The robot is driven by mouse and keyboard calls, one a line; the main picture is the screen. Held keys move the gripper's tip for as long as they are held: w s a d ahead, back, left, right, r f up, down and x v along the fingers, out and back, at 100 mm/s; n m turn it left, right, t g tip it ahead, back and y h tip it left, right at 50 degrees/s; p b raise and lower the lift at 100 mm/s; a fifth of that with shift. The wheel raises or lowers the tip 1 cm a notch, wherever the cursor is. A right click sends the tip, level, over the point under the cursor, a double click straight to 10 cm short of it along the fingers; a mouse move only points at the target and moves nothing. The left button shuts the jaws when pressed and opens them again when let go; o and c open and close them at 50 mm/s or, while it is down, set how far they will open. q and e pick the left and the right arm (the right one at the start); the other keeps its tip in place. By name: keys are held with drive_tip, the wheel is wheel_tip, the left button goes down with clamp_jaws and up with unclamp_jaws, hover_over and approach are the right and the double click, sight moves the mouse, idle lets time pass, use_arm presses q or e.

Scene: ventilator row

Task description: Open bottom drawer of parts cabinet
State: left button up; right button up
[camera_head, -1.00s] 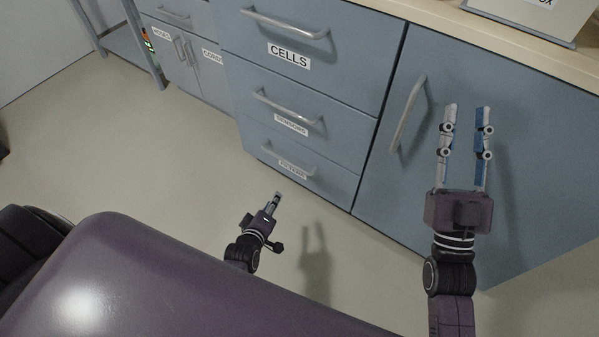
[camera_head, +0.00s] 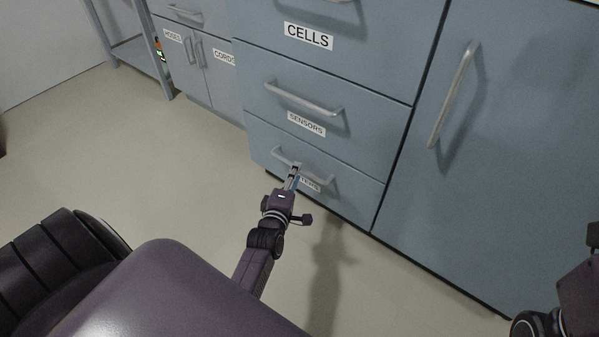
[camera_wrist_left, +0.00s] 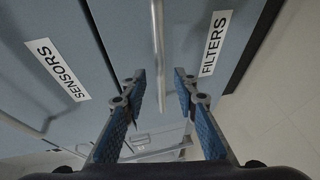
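The bottom drawer (camera_head: 345,188) of the blue-grey parts cabinet is shut, with a silver bar handle (camera_head: 322,180) and a label partly hidden by my gripper. In the left wrist view the label reads FILTERS (camera_wrist_left: 214,43). My left gripper (camera_head: 294,176) is in front of this drawer, over the handle's left-middle part in the head view. In the left wrist view its fingers (camera_wrist_left: 159,76) are apart, and the handle bar (camera_wrist_left: 156,35) runs between and ahead of their tips. I cannot tell contact. My right gripper's body (camera_head: 583,290) is at the right edge; its fingers are out of view.
Above are the shut SENSORS drawer (camera_head: 355,125) and CELLS drawer (camera_head: 375,50). A cabinet door (camera_head: 500,170) with a vertical handle (camera_head: 453,95) is to the right. Further left is another cabinet (camera_head: 215,75). The floor (camera_head: 150,165) at left is clear.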

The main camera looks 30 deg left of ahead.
use_arm(q)
drive_tip(key=shift+b+x, duration=0.75)
drive_tip(key=shift+x, duration=1.2)
drive_tip(key=shift+c, duration=0.3)
clamp_jaws()
